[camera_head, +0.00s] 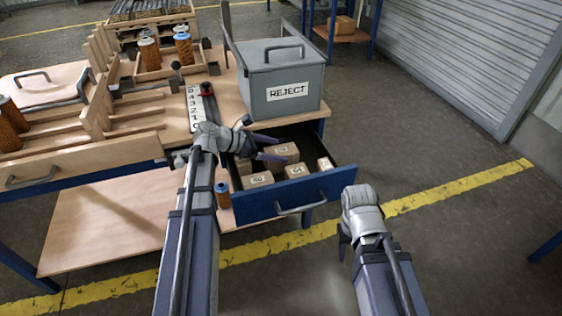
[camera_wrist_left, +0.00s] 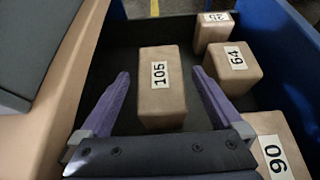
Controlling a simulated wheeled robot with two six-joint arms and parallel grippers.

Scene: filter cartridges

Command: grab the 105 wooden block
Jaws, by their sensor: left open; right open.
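The 105 wooden block (camera_wrist_left: 160,104) is a tan box with a white 105 label, lying in the open blue drawer. In the head view the 105 block (camera_head: 286,151) is at the back of the drawer, just ahead of my left gripper (camera_head: 268,148). In the left wrist view the purple fingers of my left gripper (camera_wrist_left: 160,75) are open, one on each side of the block, with gaps showing. Whether they are level with it I cannot tell. My right gripper (camera_head: 345,238) is empty, outside the drawer at its front right.
Blocks 64 (camera_wrist_left: 231,64), 25 (camera_wrist_left: 213,32) and 90 (camera_wrist_left: 277,146) lie in the same drawer (camera_head: 327,187). The grey REJECT bin (camera_head: 284,92) stands on the table above. An orange cartridge (camera_head: 222,196) stands below, left of the drawer.

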